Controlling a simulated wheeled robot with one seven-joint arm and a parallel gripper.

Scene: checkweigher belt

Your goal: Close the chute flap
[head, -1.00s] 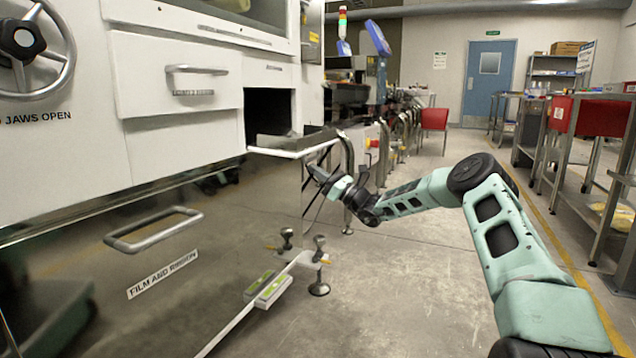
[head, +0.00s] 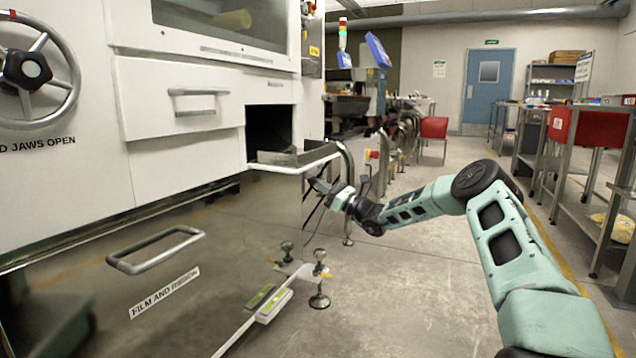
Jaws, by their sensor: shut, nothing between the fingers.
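The chute flap (head: 296,160) is a pale, tray-like panel that stands out from the lower edge of a dark square chute opening (head: 268,132) in the white machine front. It lies roughly level, lowered and open. My gripper (head: 316,184) is just below the flap's outer right end, with the fingers pointing left toward the machine. It is shut and holds nothing. It is small in the view, and I cannot tell whether the fingertips touch the flap's underside.
A drawer (head: 190,98) is left of the opening and a handwheel (head: 27,70) further left. A low panel with a bar handle (head: 155,250) is below. Metal feet (head: 319,288) stand on the floor under my gripper. Shelving (head: 605,190) lines the right; the middle floor is clear.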

